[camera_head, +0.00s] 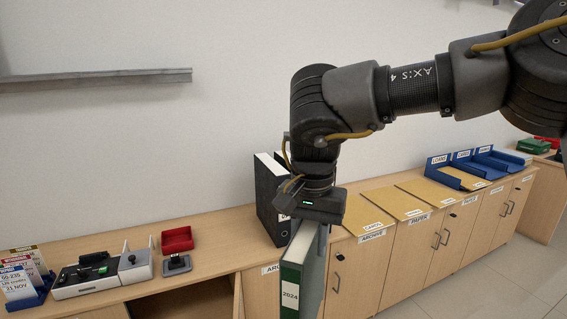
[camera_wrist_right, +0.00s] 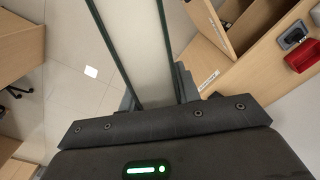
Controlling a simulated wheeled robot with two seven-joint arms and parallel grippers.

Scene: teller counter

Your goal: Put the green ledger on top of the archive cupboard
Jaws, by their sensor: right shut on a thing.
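The green ledger (camera_head: 292,279) is a binder with a white 2024 label on its spine. It hangs upright below my right gripper (camera_head: 312,226), in front of the counter. The right gripper is shut on the ledger's top edge. In the right wrist view the ledger (camera_wrist_right: 140,40) runs away between the fingers of my right gripper (camera_wrist_right: 160,95). The archive cupboard (camera_head: 356,268) has a label reading archive under its top, just right of the ledger. A tan panel (camera_head: 366,214) lies on that top. My left gripper is not in view.
Black binders (camera_head: 266,190) stand on the counter behind the ledger. A red tray (camera_head: 177,239), a stamp, a grey machine (camera_head: 100,275) and leaflets (camera_head: 22,280) are at left. Blue trays (camera_head: 447,172) stand at far right. An open compartment shows below the counter.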

